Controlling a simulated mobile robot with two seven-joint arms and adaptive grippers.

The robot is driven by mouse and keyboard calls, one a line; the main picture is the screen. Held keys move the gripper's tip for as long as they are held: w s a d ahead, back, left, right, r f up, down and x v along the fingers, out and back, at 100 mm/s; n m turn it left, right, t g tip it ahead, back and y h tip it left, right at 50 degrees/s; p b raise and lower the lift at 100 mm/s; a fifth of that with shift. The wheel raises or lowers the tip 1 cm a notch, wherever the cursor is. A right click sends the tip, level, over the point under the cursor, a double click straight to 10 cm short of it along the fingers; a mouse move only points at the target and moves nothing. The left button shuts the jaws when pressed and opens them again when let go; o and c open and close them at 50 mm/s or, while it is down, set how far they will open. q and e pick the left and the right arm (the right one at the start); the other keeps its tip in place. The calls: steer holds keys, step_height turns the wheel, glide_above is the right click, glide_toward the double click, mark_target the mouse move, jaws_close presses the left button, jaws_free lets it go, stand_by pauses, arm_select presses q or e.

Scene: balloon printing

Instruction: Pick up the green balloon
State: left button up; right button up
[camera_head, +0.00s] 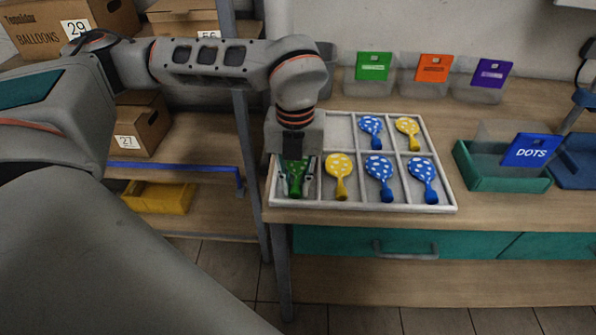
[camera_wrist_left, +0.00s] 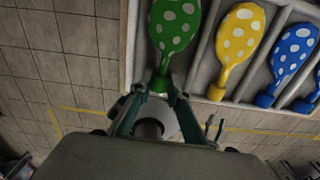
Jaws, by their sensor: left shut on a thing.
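The green balloon (camera_head: 296,172) with pale dots lies in the front left compartment of the white divided tray (camera_head: 365,206). My left gripper (camera_head: 296,186) points down over it and is shut on it. In the left wrist view, the green balloon (camera_wrist_left: 174,28) shows at the top, its narrow neck between the fingertips of my left gripper (camera_wrist_left: 160,88). I cannot tell whether the balloon touches the tray floor. My right gripper is not in view.
Yellow balloons (camera_head: 339,174) and blue balloons (camera_head: 379,176) lie in other compartments. A green bin (camera_head: 503,176) with a blue DOTS card (camera_head: 530,150) stands right. Bins with coloured cards stand behind. A shelf post (camera_head: 250,150) is close left of the tray.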

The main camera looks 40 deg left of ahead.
arm_select(q)
steer(key=shift+r, duration=0.1)
steer(key=shift+r, duration=0.65)
step_height(320, 180, up, 18)
steer(key=p, duration=0.2)
steer(key=shift+r, duration=0.25)
stand_by(0.8)
